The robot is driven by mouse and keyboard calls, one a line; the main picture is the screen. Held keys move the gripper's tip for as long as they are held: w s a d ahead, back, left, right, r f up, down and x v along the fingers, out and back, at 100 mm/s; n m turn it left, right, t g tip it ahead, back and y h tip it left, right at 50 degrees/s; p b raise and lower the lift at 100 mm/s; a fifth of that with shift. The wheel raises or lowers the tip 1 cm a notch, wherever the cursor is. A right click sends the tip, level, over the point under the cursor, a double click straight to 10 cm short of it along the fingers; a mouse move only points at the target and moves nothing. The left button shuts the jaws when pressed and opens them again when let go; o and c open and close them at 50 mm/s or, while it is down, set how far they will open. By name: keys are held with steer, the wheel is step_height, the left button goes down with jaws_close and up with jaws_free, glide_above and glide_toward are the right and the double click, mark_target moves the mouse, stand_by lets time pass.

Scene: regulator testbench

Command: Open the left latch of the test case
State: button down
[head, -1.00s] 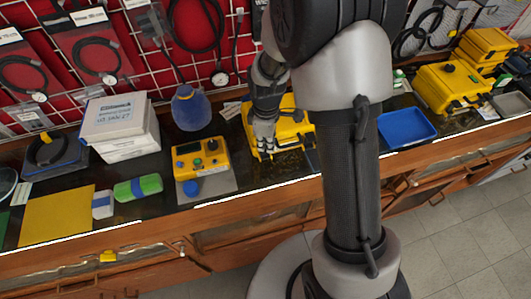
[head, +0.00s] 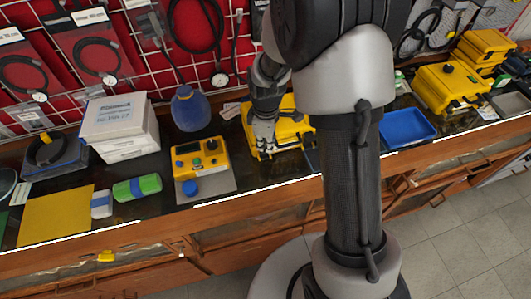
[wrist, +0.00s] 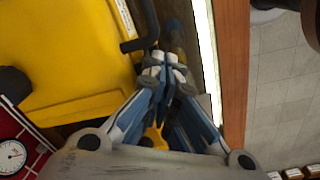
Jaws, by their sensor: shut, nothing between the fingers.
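The yellow test case (head: 290,128) stands on the dark bench top, partly hidden behind my arm in the head view. In the wrist view its yellow lid (wrist: 75,60) fills the upper left, with a black handle (wrist: 141,30) along its front side. My gripper (wrist: 164,72) is shut and empty, its fingertips together beside the case's front, close to the handle. In the head view my gripper (head: 265,150) is at the left front of the case. I cannot clearly make out the left latch; contact with it cannot be told.
A yellow regulator box (head: 200,158) on a grey plate stands to the left, with a blue bottle (head: 190,108) behind it. A blue tray (head: 407,128) lies to the right. The bench's wooden front edge (wrist: 233,70) runs close to my fingers.

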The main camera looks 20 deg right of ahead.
steer(key=shift+s+f+b, duration=0.75)
steer(key=shift+s+f, duration=0.5)
steer(key=shift+s, duration=0.3)
steer(key=shift+s+f+b, duration=0.75)
steer(key=shift+s+f, duration=0.5)
steer(key=shift+s, duration=0.25)
steer(key=shift+s+r+p, duration=0.3)
steer(key=shift+r+p, duration=0.2)
steer(key=shift+r, duration=0.15)
steer(key=shift+w+p, duration=0.3)
steer(key=shift+w, duration=0.5)
steer(key=shift+s+r, duration=0.3)
steer(key=shift+r, duration=0.25)
steer(key=shift+w+r+p, duration=0.3)
steer(key=shift+r+p, duration=0.15)
steer(key=shift+p, duration=0.25)
steer(key=shift+s+r+p, duration=0.2)
steer(key=shift+r+p, duration=2.1)
steer(key=shift+r, duration=0.65)
